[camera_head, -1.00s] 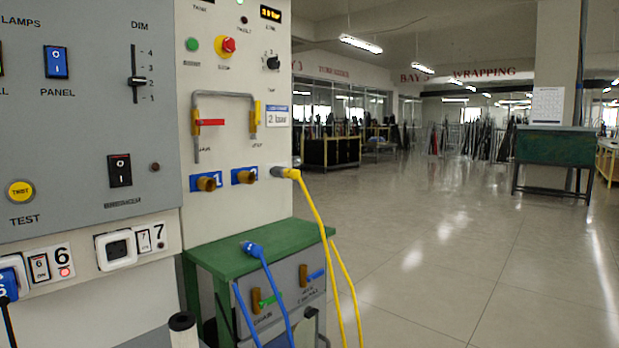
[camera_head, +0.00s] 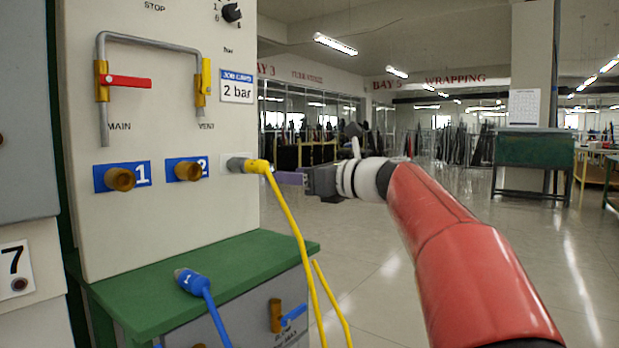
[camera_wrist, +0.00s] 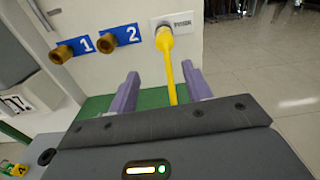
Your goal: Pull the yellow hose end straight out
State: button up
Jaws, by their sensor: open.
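The yellow hose end (camera_head: 256,166) sits in a grey socket (camera_head: 237,164) on the cream panel, right of port 2. Its yellow hose (camera_head: 290,222) hangs down from it. In the wrist view the yellow hose end (camera_wrist: 164,36) is ahead, with its hose running back between my fingers. My gripper (camera_head: 285,178) is close to the right of the hose end in the head view. In the wrist view my gripper (camera_wrist: 160,86) is open, one purple finger on each side of the hose. I cannot tell whether a finger touches it.
Brass ports 1 (camera_head: 121,179) and 2 (camera_head: 188,170) are left of the socket. A blue hose end (camera_head: 190,280) lies on the green bench (camera_head: 150,299) below. A red-handled valve (camera_head: 125,81) and a yellow-handled valve (camera_head: 205,78) are above. The floor to the right is clear.

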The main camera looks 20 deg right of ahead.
aim_at(265, 168)
jog(key=shift+m, duration=0.3)
jog(key=p+x, duration=0.1)
jog(key=x, duration=0.2)
jog(key=r+p+x, duration=0.1)
jog(key=x, duration=0.2)
jog(key=p+x, duration=0.2)
jog(key=x, duration=0.1)
jog(key=shift+w+d+r, duration=0.15)
jog(key=shift+w+d, duration=0.05)
jog(key=shift+w, duration=0.3)
jog(key=shift+p+x, duration=0.6)
jog(key=shift+x, duration=0.55)
jog(key=c, duration=1)
jog(key=shift+d, duration=0.1)
jog(key=shift+c, duration=0.2)
jog(key=shift+s+d, duration=0.15)
jog(key=shift+s, duration=0.05)
jog(key=shift+s+d, duration=0.2)
jog(key=shift+s, duration=0.1)
